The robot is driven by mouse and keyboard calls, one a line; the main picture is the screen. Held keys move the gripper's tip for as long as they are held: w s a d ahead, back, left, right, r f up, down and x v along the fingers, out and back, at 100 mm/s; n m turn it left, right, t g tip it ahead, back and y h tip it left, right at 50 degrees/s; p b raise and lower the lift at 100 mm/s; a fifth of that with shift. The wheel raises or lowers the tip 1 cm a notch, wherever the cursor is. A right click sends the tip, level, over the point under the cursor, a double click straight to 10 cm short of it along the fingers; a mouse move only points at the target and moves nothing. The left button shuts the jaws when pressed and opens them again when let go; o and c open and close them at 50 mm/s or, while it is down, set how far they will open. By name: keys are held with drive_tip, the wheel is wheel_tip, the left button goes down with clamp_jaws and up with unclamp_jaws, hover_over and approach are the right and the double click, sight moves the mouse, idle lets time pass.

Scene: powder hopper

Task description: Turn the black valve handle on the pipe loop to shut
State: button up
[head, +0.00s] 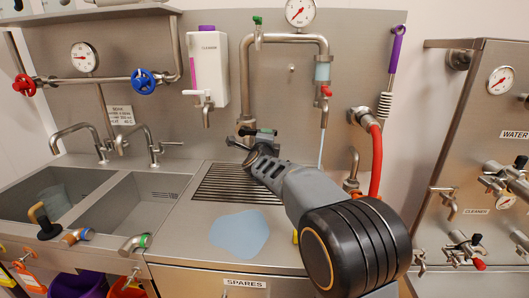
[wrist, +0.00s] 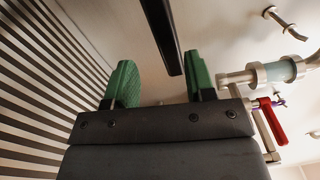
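The steel pipe loop (head: 245,75) rises from the worktop, arches over and comes down on the right through a light-blue section. The black valve handle (wrist: 163,35) is a dark bar in the wrist view, reaching down from the top edge to between my fingers. My gripper (wrist: 161,80) is open, one green finger on each side of the bar, with gaps showing. In the head view my gripper (head: 256,140) is at the foot of the loop's left leg and partly hides the valve there. Whether a finger touches the handle I cannot tell.
A red-handled valve (head: 326,91) on the loop's right leg has a thin stream below it. A pale blue puddle (head: 240,234) lies on the worktop by the drain grate (head: 225,185). A red hose (head: 376,160) hangs right of my arm. Sinks (head: 140,205) are left.

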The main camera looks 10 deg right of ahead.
drive_tip(key=v, duration=0.8)
idle(0.4)
